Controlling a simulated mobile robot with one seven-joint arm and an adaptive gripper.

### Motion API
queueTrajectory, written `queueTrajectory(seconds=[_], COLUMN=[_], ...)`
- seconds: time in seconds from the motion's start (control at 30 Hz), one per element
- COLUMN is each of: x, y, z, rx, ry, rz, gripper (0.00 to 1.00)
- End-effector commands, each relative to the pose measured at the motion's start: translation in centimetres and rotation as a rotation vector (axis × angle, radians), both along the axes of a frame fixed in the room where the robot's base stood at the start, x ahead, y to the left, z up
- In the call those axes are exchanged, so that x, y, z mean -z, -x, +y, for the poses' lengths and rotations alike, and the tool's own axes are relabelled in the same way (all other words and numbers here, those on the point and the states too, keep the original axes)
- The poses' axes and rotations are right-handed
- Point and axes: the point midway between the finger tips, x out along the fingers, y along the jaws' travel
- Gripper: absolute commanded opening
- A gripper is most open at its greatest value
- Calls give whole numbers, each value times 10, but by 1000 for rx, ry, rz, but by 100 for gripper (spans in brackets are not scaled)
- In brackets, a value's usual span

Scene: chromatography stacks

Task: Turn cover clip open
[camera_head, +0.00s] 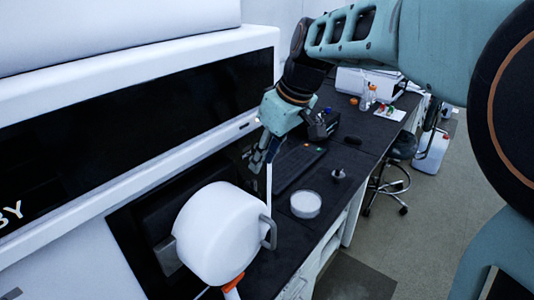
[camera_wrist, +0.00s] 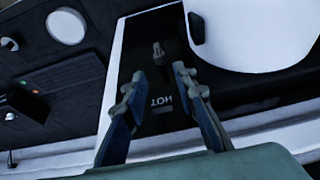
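My gripper (camera_wrist: 159,75) is open and empty in the wrist view, its two fingers apart. A small grey knob-like piece (camera_wrist: 158,52) stands on a dark panel marked "HOT", just beyond and between the fingertips. It may be the cover clip, but I cannot be sure. I see no contact with it. The white rounded cover (camera_wrist: 260,30) is at the upper right of the wrist view. In the head view the cover (camera_head: 218,235) is at bottom centre, with a grey handle (camera_head: 268,232) on its right side. My gripper (camera_head: 263,160) is above and behind it, pointing down.
The large white instrument (camera_head: 130,115) with a black front fills the left. A dark bench (camera_head: 345,155) holds a keyboard (camera_head: 300,168), a white round dish (camera_head: 306,204) and a small dark-based piece (camera_head: 338,174). A stool (camera_head: 400,150) stands on the open floor at right.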

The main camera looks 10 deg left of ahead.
Motion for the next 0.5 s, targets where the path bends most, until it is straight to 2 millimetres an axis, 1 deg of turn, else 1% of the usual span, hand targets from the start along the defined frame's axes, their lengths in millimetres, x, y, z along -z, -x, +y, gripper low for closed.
queueTrajectory(seconds=[0.1, 0.3, 0.5], x=[22, 57, 80], y=[-3, -11, -17], z=[7, 20, 28], rx=[-3, -3, -1], ry=[3, 2, 2], rz=[5, 2, -1], gripper=[26, 26, 26])
